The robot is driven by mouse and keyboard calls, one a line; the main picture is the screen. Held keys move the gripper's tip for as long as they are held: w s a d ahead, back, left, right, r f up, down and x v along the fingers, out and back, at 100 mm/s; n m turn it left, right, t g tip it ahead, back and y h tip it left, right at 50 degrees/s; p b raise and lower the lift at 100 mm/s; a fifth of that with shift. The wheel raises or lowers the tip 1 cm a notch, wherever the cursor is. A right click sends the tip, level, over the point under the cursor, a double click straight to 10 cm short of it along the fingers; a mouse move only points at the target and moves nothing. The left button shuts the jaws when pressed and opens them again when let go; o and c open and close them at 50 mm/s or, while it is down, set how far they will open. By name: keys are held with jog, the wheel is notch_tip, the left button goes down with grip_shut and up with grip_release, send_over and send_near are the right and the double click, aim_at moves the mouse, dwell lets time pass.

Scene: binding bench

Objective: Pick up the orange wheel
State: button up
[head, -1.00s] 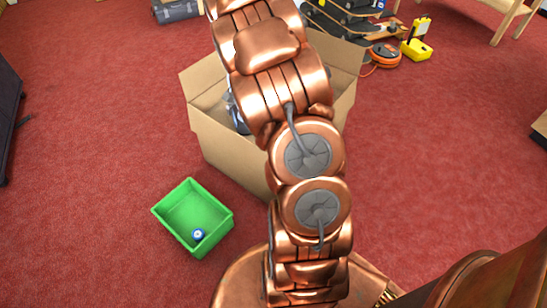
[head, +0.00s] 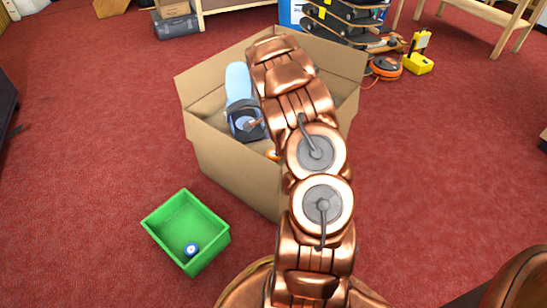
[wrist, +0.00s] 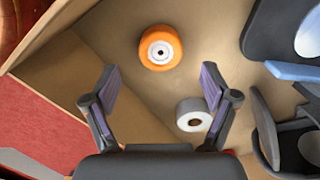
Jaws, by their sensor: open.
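The orange wheel (wrist: 160,48) lies on the floor of the cardboard box, its pale hub and dark centre hole facing the wrist camera. In the head view a small bit of orange (head: 272,155) shows inside the box beside my arm; most of it is hidden. My gripper (wrist: 165,85) is open and empty in the wrist view, its two fingers apart, with the wheel showing beyond the gap between the tips. In the head view my arm covers the gripper and much of the box interior.
The open cardboard box (head: 240,175) also holds a grey roll (wrist: 194,114) near the right finger and dark and light blue items (head: 238,85). A green bin (head: 160,232) with a blue-and-white wheel (head: 191,249) stands on the red carpet. Skateboards (head: 345,22) stand behind.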

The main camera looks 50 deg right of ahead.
notch_tip(320, 180, down, 5)
jog(key=shift+r+b, duration=0.1)
jog(key=shift+b, duration=0.85)
jog(key=shift+r, duration=0.1)
jog(key=c, duration=1.2)
jog(key=shift+r, duration=0.1)
jog(key=shift+c, duration=0.2)
notch_tip(320, 180, up, 12)
jog(key=p, duration=0.5)
notch_tip(320, 180, up, 22)
jog(key=p, duration=1)
send_over(273, 153)
jog(key=shift+d, duration=0.1)
